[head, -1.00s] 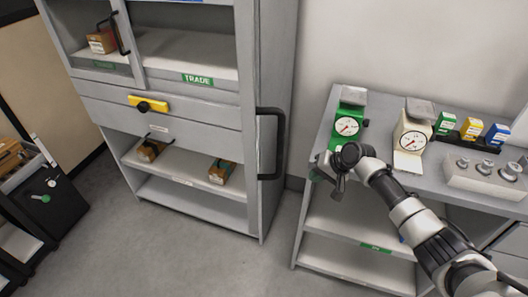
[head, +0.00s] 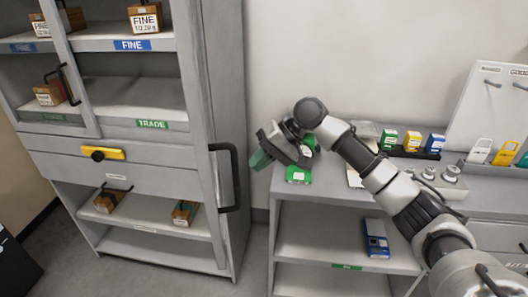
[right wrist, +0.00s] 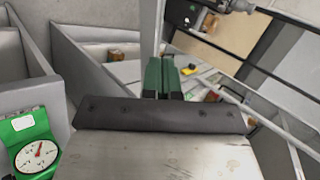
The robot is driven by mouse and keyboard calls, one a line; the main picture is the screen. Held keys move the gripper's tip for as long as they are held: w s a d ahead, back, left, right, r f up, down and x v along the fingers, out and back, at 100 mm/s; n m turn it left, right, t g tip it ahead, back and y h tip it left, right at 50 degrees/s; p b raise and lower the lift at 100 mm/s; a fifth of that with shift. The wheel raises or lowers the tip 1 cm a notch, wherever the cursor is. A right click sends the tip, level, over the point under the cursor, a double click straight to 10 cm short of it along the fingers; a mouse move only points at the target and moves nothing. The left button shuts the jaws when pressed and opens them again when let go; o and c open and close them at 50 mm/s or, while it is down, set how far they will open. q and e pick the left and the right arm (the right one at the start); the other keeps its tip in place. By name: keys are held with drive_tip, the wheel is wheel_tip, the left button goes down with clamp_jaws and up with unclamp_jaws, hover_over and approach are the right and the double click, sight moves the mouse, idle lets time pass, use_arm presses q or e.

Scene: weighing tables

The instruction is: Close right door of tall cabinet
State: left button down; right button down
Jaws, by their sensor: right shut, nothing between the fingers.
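The tall grey cabinet (head: 120,160) stands at the left of the head view. Its right door (head: 222,105) stands open, seen nearly edge-on, with its outer face turned right. A black bar handle (head: 234,180) is on that face. My right gripper (head: 258,160) is shut and empty, with green fingertips pointing left and down, just right of the handle and apart from it in the picture. In the right wrist view the closed green fingers (right wrist: 162,76) show with the cabinet's yellow latch (right wrist: 208,73) beyond them. My left gripper is not in view.
The side table (head: 300,197) is right of the cabinet, with a green dial scale (head: 298,174) at its near left corner, close under my right gripper. Coloured boxes (head: 411,141) and weights (head: 450,172) stand further right. A floor gap separates cabinet and table.

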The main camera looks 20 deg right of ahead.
drive_tip(key=w+a+f+p, duration=0.1)
drive_tip(key=a+f+p, duration=0.1)
drive_tip(key=a, duration=0.5)
drive_tip(key=shift+w+a+f+p, duration=0.3)
drive_tip(key=shift+w+f, duration=0.05)
drive_tip(key=shift+f, duration=0.25)
